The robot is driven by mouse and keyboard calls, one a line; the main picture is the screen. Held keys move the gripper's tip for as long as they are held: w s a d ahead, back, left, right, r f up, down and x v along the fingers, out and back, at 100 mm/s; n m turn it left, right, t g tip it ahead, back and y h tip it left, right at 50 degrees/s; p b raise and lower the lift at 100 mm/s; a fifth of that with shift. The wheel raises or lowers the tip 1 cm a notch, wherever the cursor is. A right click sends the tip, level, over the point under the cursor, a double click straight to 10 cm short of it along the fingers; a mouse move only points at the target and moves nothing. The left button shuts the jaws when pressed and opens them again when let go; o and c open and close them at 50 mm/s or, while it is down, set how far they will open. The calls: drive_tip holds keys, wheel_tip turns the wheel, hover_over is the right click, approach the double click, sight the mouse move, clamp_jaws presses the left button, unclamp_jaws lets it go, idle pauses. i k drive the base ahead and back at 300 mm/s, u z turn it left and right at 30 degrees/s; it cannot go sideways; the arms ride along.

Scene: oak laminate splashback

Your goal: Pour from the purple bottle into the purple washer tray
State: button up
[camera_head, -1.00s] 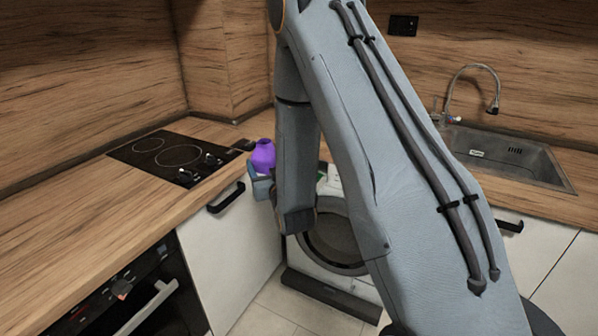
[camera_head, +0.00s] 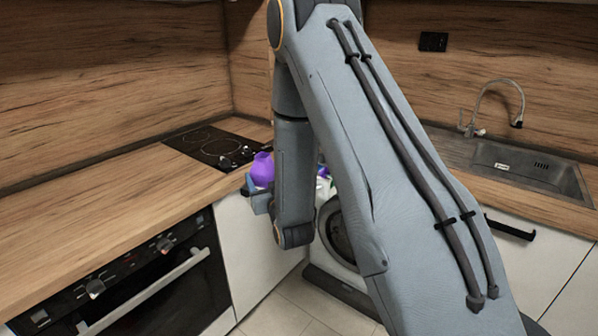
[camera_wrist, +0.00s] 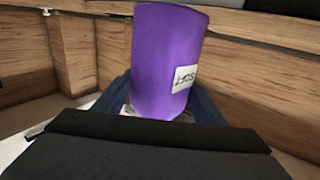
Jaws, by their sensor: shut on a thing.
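The purple bottle (camera_head: 262,168) is held in my gripper (camera_head: 258,196), in front of the counter corner by the cooktop. In the wrist view the bottle (camera_wrist: 166,60) stands up between the fingers, with a white label on its right side. My gripper also shows in the wrist view (camera_wrist: 165,112), shut on the bottle's lower part. The washing machine (camera_head: 333,238) is under the counter, partly hidden behind my arm. A small purple patch (camera_head: 323,171) shows just right of my forearm near the washer's top; I cannot tell whether it is the tray.
The black cooktop (camera_head: 215,147) lies on the wooden counter at the left. The oven (camera_head: 140,280) with its bar handle is below. A steel sink (camera_head: 530,170) with a curved faucet is at the right. Tiled floor is clear between the cabinets.

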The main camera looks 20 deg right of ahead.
sight(324, 172)
drive_tip(key=u, duration=2.5)
drive_tip(key=k, duration=0.85)
drive_tip(key=z, duration=2.65)
drive_tip(key=i, duration=1)
